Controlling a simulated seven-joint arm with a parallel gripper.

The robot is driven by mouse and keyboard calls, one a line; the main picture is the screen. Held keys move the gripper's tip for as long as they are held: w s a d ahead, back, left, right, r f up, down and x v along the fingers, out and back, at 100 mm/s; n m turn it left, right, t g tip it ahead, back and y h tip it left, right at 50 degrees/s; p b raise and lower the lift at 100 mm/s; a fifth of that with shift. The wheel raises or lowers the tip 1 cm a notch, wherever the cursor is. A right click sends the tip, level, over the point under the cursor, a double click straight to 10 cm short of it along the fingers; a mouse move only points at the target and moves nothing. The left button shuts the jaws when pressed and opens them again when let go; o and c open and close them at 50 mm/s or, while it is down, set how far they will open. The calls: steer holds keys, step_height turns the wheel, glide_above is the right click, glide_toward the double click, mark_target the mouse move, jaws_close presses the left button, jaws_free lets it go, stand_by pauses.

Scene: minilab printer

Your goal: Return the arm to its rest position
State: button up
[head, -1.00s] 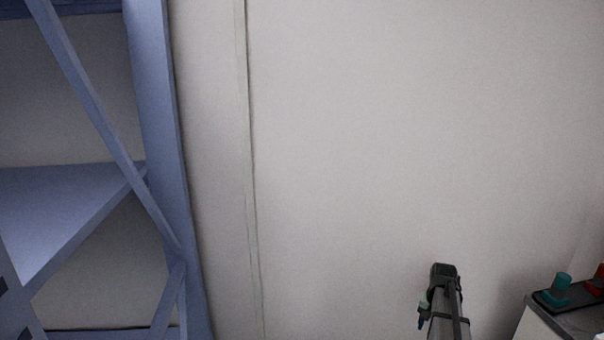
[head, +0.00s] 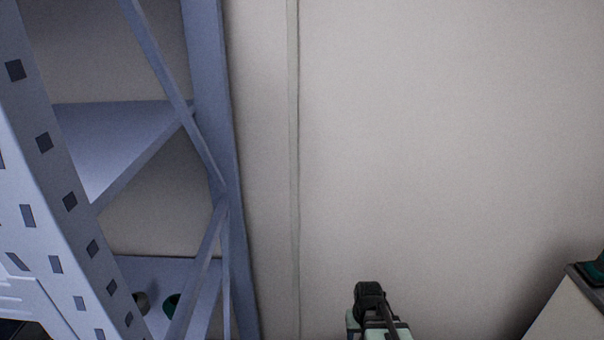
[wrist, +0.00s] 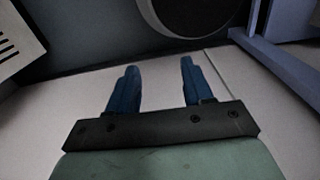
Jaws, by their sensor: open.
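My gripper (wrist: 160,67) shows in the wrist view with its two blue fingers spread apart. Nothing is between them. They extend from a dark bar at the end of a green-grey body. I cannot make out the fingers in the head view.
A cabinet (head: 565,315) is at the lower right. The wall (head: 440,150) is bare. The wrist view shows a white vented box (wrist: 18,38) at upper left.

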steer(key=s+f+g, duration=0.3)
steer(key=s+f, duration=0.7)
steer(key=s, duration=0.5)
steer(key=s+f+g, duration=0.3)
steer(key=s+f, duration=0.7)
steer(key=s, duration=0.5)
steer(key=shift+s+a+f+g, duration=0.2)
steer(key=shift+a+f+g, duration=0.05)
steer(key=shift+f+g, duration=0.15)
